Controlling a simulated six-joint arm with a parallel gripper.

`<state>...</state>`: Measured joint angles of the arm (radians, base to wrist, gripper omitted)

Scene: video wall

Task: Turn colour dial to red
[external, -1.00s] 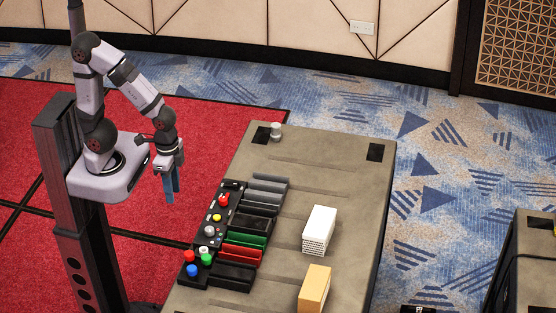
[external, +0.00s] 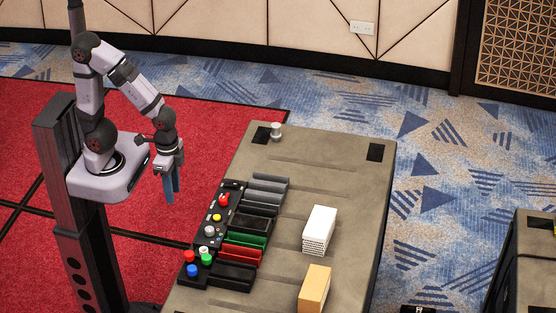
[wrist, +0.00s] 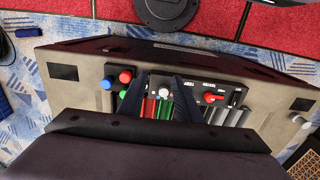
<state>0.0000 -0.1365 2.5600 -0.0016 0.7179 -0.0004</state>
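The black control panel (external: 213,212) lies along the left side of the table. It carries a grey-white knob (external: 209,231), a yellow button (external: 217,217) and a red knob (external: 224,200). I cannot read the labels, so I cannot tell which is the colour dial or its setting. My gripper (external: 170,198) hangs in the air to the left of the panel, pointing down, touching nothing. In the wrist view my gripper (wrist: 161,75) has its two dark fingers apart, with the white knob (wrist: 164,93) seen between them and the red knob (wrist: 210,97) to their right.
Red, blue, green and white buttons (external: 192,270) sit at the panel's near end. Grey, black, green and red trays (external: 232,278) line its right side. A white stack (external: 319,229) and a tan block (external: 314,289) stand on the table (external: 290,170), with a metal cylinder (external: 276,130) far back.

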